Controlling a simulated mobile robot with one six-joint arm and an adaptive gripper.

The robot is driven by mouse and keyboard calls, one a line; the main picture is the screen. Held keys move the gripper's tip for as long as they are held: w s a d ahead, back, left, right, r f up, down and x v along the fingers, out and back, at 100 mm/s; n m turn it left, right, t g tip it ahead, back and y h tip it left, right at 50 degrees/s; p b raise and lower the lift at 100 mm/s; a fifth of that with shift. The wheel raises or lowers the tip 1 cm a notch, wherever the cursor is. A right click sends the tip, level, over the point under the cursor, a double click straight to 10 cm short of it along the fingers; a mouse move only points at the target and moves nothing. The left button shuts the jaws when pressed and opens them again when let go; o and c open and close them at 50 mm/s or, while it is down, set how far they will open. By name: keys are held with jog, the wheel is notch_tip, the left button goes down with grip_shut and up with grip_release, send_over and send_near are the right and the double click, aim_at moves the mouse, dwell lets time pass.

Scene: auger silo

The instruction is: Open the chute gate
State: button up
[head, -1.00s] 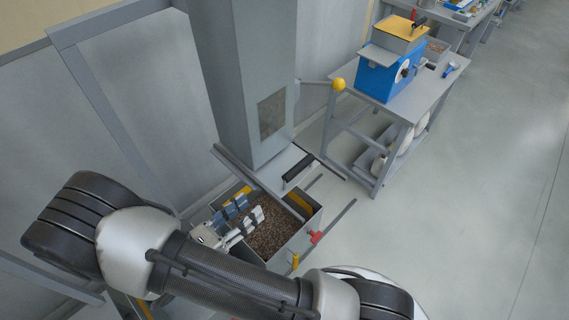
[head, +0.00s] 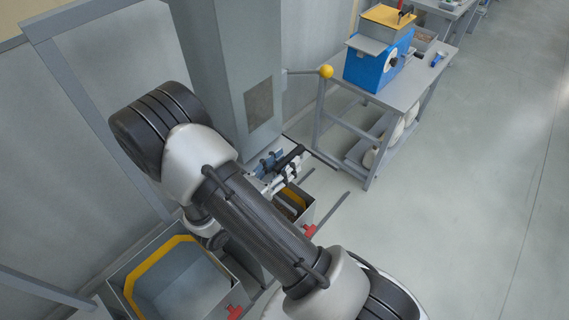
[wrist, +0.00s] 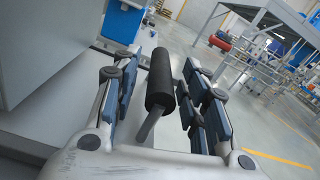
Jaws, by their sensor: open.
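The grey silo chute (head: 233,80) stands at the upper middle of the head view. A gate bar with a black handle (wrist: 160,82) sticks out at its foot. In the head view the handle (head: 290,157) is partly hidden by my gripper (head: 279,168). In the wrist view the handle lies lengthwise between the two fingers of my gripper (wrist: 162,64). The fingers are open, with a visible gap on each side of the handle. The gate plate itself is hidden behind my arm.
A bin with brown grains (head: 287,204) stands below the chute, mostly covered by my arm. An empty bin with a yellow inner edge (head: 145,262) is at lower left. A yellow ball-ended lever (head: 326,71) sticks out beside the chute. A bench with a blue machine (head: 375,67) stands right.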

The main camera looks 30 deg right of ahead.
jog(key=shift+d, duration=0.25)
grip_shut()
dwell(0.4)
